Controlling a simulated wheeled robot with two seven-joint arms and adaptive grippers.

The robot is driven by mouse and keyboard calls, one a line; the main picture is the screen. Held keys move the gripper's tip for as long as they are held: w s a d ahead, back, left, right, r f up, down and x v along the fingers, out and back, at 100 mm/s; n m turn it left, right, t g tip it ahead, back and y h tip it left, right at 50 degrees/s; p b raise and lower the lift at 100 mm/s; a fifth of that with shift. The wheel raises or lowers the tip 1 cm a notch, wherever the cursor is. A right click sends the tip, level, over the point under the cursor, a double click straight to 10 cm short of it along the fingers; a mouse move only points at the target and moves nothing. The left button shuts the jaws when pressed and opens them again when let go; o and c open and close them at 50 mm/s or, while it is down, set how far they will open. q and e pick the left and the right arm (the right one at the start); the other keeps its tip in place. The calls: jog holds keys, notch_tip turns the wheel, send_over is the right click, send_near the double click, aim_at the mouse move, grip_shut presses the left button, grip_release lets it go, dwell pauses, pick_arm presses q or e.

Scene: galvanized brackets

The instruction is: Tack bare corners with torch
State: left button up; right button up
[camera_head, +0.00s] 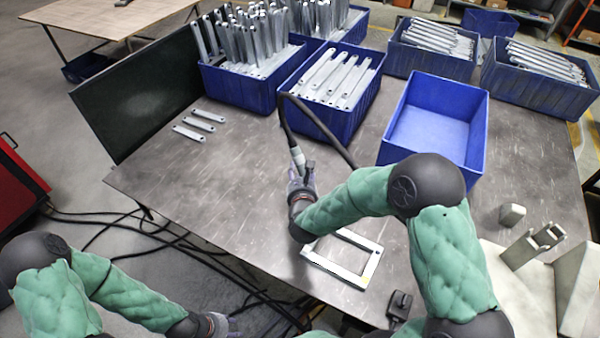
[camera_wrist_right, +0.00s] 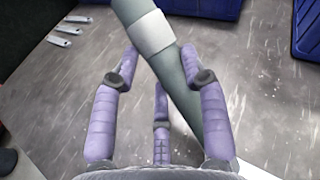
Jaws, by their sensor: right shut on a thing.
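A rectangular frame of pale metal bars (camera_head: 331,270) lies flat near the table's front edge, partly behind my right forearm. A small yellowish mark shows at its near right corner; the other corners are too small or hidden to judge. My right gripper (camera_head: 302,183) is shut on the torch (camera_head: 297,157), beyond and left of the frame. In the right wrist view, the purple fingers (camera_wrist_right: 160,75) close around the torch's grey-green handle (camera_wrist_right: 183,95), which has a white band. The torch tip is out of that view. My left gripper (camera_head: 222,325) is low, off the table's front edge; its fingers are unclear.
Blue bins of metal strips (camera_head: 337,110) line the back. An empty blue bin (camera_head: 436,160) stands right of centre. Three loose strips (camera_head: 198,125) lie left, beside a dark screen (camera_head: 140,95). A black cable (camera_head: 325,130) arcs from the torch. Metal fixtures (camera_head: 530,245) stand right.

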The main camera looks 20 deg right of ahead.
pick_arm(q)
jog(key=shift+f+b, duration=0.8)
jog(key=shift+f, duration=0.05)
pick_arm(e)
jog(key=shift+f, duration=0.5)
dwell(2.9)
jog(key=shift+r+p, duration=1.7)
jog(key=shift+r, duration=1.55)
pick_arm(q)
notch_tip(320, 180, up, 3)
jog(key=shift+r, duration=0.15)
